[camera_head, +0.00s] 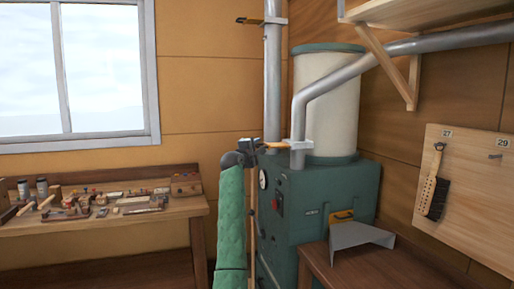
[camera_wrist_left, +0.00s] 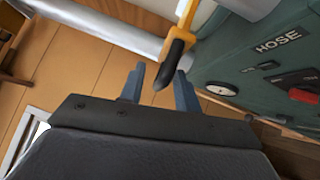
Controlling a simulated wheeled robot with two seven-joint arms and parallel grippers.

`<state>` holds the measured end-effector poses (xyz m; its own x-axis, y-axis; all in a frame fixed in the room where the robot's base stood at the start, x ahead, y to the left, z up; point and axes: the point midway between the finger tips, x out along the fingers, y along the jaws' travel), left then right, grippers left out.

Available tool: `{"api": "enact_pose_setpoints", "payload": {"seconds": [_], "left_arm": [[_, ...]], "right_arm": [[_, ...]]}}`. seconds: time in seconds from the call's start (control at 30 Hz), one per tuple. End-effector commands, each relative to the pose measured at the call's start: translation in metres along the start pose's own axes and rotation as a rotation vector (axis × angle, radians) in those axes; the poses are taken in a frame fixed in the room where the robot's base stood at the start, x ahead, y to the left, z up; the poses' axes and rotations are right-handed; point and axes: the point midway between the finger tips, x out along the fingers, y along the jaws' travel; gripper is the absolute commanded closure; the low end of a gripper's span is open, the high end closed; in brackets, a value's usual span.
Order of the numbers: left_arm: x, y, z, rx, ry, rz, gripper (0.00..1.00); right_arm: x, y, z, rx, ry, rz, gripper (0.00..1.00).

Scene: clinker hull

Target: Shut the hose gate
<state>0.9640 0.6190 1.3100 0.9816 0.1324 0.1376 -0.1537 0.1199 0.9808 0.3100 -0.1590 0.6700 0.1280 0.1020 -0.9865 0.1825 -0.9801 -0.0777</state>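A gate with a pale plate (camera_head: 299,145) sits on the grey pipe just above the green machine, and its orange handle (camera_head: 271,146) sticks out to the left. In the left wrist view the handle shows orange with a black end (camera_wrist_left: 174,64). The word HOSE (camera_wrist_left: 279,41) is on the green machine beside it. My left gripper (camera_head: 246,147) is at the handle's end. In the left wrist view its two fingers (camera_wrist_left: 160,88) are apart, with the black end between them, nearer the right finger. I cannot tell whether they touch. My right gripper is not in view.
A second orange-handled gate (camera_head: 262,20) is higher on the vertical pipe. The green machine (camera_head: 330,190) stands behind a brown table with a grey hood (camera_head: 362,236). A workbench (camera_head: 100,222) with tools is at left. A brush (camera_head: 434,190) hangs on the right board.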

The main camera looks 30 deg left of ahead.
Motion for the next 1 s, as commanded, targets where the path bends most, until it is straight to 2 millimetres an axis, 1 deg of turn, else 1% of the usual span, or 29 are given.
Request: {"api": "enact_pose_setpoints", "payload": {"seconds": [0.07,0.2,0.23,0.43,0.53,0.57,0.6,0.73,0.83,1.0], "left_arm": [[0.000,0.000,0.000,0.000,0.000,0.000,0.67],[0.000,0.000,0.000,0.000,0.000,0.000,0.95],[0.000,0.000,0.000,0.000,0.000,0.000,1.00],[0.000,0.000,0.000,0.000,0.000,0.000,1.00],[0.008,0.000,0.008,-0.002,-0.001,0.000,1.00],[0.012,-0.001,0.012,-0.003,-0.001,0.001,1.00],[0.018,-0.002,0.018,-0.004,-0.001,0.001,1.00],[0.037,-0.007,0.037,-0.003,-0.001,0.002,1.00],[0.047,-0.011,0.047,-0.001,0.001,0.002,1.00],[0.052,-0.013,0.051,0.000,0.001,0.003,1.00]], "right_arm": [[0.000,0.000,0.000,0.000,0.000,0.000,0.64],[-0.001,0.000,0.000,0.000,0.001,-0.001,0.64],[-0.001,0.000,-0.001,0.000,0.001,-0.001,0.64],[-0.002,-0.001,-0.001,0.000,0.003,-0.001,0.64],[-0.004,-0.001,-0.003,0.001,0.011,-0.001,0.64],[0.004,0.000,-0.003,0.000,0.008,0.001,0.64],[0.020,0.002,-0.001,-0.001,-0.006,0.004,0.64],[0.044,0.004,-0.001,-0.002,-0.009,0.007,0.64],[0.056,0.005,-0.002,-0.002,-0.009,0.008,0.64],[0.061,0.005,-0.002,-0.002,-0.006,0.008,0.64]]}}
